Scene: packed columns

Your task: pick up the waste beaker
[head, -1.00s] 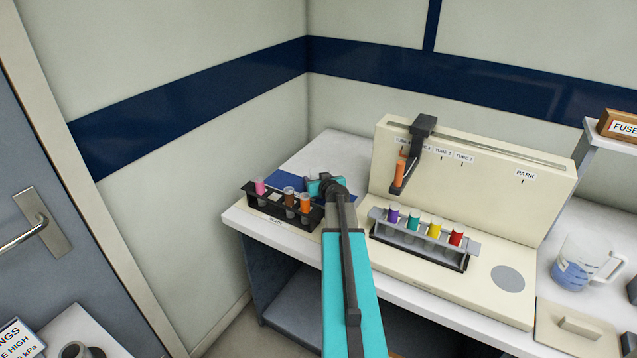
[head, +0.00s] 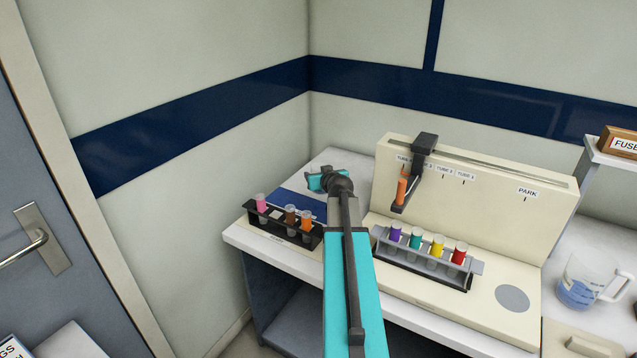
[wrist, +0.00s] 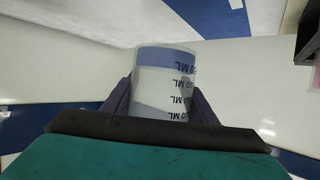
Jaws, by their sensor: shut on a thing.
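The waste beaker (wrist: 165,75) shows in the wrist view as a clear vessel with dark ML graduation marks, which read upside down there. My gripper (wrist: 163,103) is shut on it, with a dark finger on each side. In the head view my gripper (head: 322,180) is over the back left of the white bench, by the blue patch (head: 296,200). The beaker cannot be made out clearly there, and my arm covers part of that area. I cannot tell its height above the bench from the wrist view.
A black rack (head: 283,232) with several tubes stands left of my arm. A grey rack (head: 425,262) of colored-cap tubes stands right, before the cream machine (head: 480,200) with its black carriage (head: 424,145). A jug (head: 580,285) of blue liquid stands far right. Walls enclose the corner behind.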

